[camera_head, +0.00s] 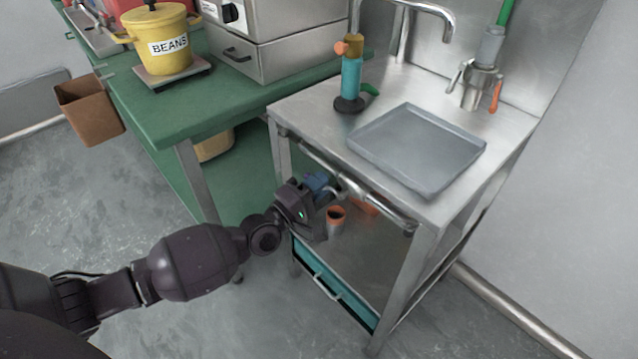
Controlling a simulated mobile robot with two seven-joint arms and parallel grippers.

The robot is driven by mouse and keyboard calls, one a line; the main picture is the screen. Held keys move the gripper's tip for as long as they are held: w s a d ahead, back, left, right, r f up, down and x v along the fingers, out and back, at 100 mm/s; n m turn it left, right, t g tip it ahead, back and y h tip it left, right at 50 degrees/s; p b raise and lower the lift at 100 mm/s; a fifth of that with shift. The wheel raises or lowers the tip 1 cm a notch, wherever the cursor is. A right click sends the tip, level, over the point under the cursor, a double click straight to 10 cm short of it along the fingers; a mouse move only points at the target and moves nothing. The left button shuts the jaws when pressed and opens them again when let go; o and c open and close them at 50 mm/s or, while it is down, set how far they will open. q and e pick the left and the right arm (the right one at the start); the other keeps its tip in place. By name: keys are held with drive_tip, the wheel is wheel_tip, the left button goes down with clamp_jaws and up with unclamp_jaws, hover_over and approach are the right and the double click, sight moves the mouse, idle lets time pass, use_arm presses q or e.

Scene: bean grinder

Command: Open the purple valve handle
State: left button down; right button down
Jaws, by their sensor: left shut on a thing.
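A small blue-purple handle (317,181) shows at the metal pipe (350,185) under the front edge of the steel sink table. I take it for the purple valve handle; my gripper hides part of it. My left gripper (326,193) reaches in from the left, its dark body below and left of the handle, and its jaws are shut on it. How far the handle is turned cannot be told. My right gripper is out of view.
The steel table (310,110) holds a grey tray (418,148) and a teal grinder-like tool (351,80). An orange-rimmed cup (336,218) stands on the lower shelf. The green bench (190,112) with a yellow beans pot (158,35) is to the left. Open floor lies at front left.

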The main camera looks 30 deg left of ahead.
use_arm(q)
drive_tip(key=c, duration=1.1)
unclamp_jaws()
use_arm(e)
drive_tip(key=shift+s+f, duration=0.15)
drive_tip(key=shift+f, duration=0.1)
use_arm(q)
drive_tip(key=p+v, duration=0.1)
drive_tip(key=v, duration=1)
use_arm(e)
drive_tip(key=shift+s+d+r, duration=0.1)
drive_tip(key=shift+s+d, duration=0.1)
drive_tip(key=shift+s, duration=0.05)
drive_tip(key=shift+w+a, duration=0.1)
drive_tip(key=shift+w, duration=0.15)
